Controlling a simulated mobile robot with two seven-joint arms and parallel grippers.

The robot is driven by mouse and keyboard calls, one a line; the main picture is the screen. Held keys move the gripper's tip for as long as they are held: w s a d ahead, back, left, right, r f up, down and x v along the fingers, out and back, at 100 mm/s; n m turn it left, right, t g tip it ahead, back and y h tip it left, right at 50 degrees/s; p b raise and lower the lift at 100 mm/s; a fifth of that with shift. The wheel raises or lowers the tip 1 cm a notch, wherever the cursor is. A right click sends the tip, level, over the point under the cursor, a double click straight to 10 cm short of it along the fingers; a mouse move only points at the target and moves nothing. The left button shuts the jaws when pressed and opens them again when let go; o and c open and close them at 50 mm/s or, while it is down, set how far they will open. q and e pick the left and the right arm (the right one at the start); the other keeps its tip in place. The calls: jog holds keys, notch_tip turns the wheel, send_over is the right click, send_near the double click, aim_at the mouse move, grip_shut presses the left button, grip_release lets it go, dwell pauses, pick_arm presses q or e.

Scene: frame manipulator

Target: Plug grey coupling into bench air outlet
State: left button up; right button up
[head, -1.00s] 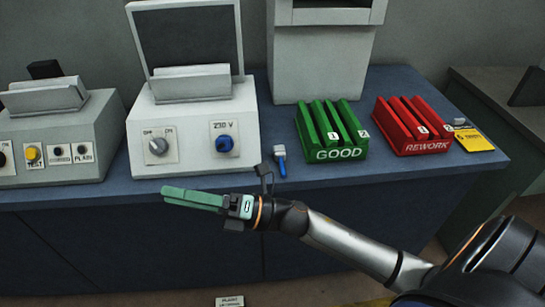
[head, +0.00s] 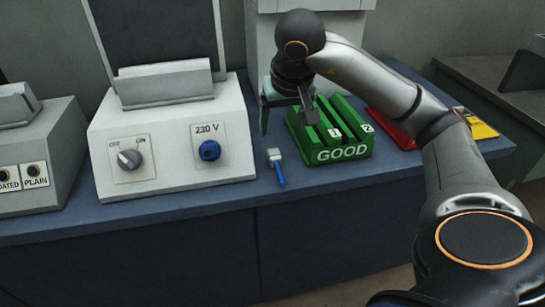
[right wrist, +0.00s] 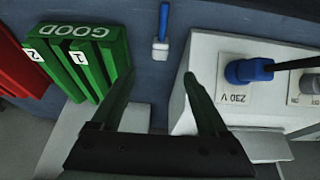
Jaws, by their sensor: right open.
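I can make out neither a grey coupling nor a bench air outlet in either view. My right gripper (head: 265,115) is over the bench, just left of the green GOOD rack, with its fingers pointing down. In the right wrist view its two green fingers (right wrist: 159,75) stand wide apart with nothing between them. Part of the hand is hidden behind my own arm in the head view. My left gripper is not in view.
The bench front edge is clear.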

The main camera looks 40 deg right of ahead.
jog(key=b, duration=0.1)
send_near(275, 155)
jog(key=shift+x, duration=1.15)
jog(key=shift+w+f, duration=0.2)
jog(key=shift+f, duration=0.3)
jog(key=shift+f, duration=0.15)
jog(key=b+x, duration=0.1)
jog(key=x, duration=0.4)
jog(key=shift+d, duration=0.15)
grip_shut()
